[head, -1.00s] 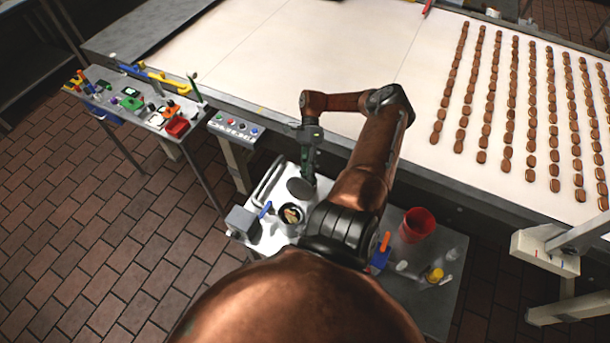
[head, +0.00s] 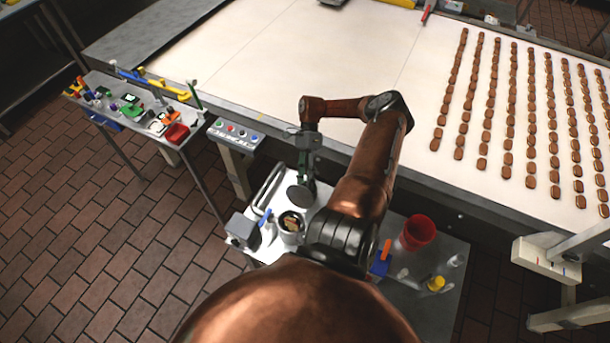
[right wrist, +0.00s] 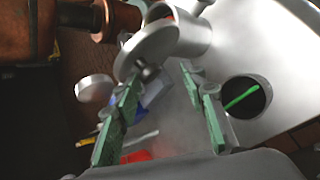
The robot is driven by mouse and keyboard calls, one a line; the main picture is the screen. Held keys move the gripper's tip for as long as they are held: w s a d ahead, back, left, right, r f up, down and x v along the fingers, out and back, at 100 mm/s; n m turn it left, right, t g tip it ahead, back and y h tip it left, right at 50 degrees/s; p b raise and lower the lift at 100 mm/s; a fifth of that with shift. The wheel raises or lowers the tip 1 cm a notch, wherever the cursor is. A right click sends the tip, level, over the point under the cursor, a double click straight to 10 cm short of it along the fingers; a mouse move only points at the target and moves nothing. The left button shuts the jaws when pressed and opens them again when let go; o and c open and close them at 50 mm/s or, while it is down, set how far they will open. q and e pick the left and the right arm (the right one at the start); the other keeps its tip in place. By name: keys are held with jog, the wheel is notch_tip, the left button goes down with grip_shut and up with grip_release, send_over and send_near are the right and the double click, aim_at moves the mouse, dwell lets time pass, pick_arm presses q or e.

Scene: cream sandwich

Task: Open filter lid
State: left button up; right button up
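The filter pot (head: 291,228) is a metal canister on the white machine top, its mouth uncovered and pale and brown bits inside. It also shows at the top of the right wrist view (right wrist: 190,38). The round grey filter lid (head: 299,195) lies off the mouth, on its far side; in the right wrist view the lid (right wrist: 147,48) is tilted, with a small knob toward my fingers. I cannot tell whether it is hinged. My right gripper (right wrist: 160,72) has its green fingers apart, the knob between or just beyond the tips. My left gripper is out of view.
A red bucket (head: 417,232) and a yellow-topped jar (head: 435,284) stand on the grey table at right. A long pale conveyor (head: 330,60) with rows of brown biscuits lies behind. A tool table (head: 140,105) and button panel (head: 236,131) are at left.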

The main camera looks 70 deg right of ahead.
jog(key=v, duration=1.2)
jog(key=shift+w+f, duration=0.1)
jog(key=shift+f, duration=0.05)
